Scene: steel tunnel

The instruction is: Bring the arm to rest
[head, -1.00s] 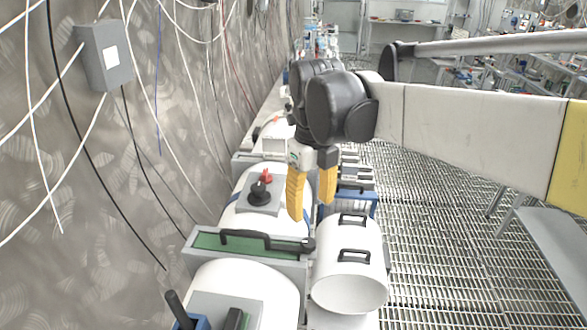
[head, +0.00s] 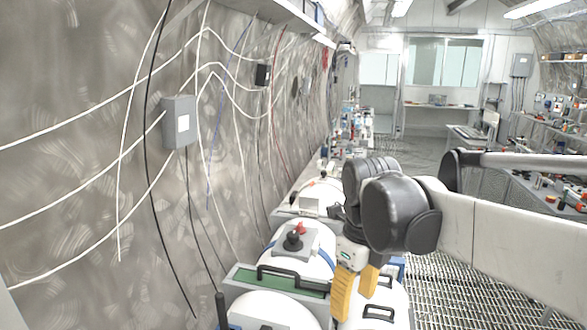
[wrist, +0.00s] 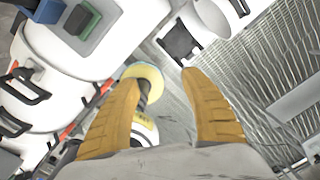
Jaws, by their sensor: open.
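My gripper (head: 356,290) hangs at the lower middle of the head view with its yellow fingers pointing down. The fingers are apart with nothing between them. In the wrist view my gripper (wrist: 165,85) is open too, above a gap between white vessels and the grated floor. My arm reaches in from the right side of the head view. A white cylinder with black handles (head: 392,312) is below and behind the fingers, partly hidden by them.
A grey wall box (head: 179,122) and loose cables hang there. The grated floor (head: 450,290) lies on the right, with workbenches (head: 545,185) beyond.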

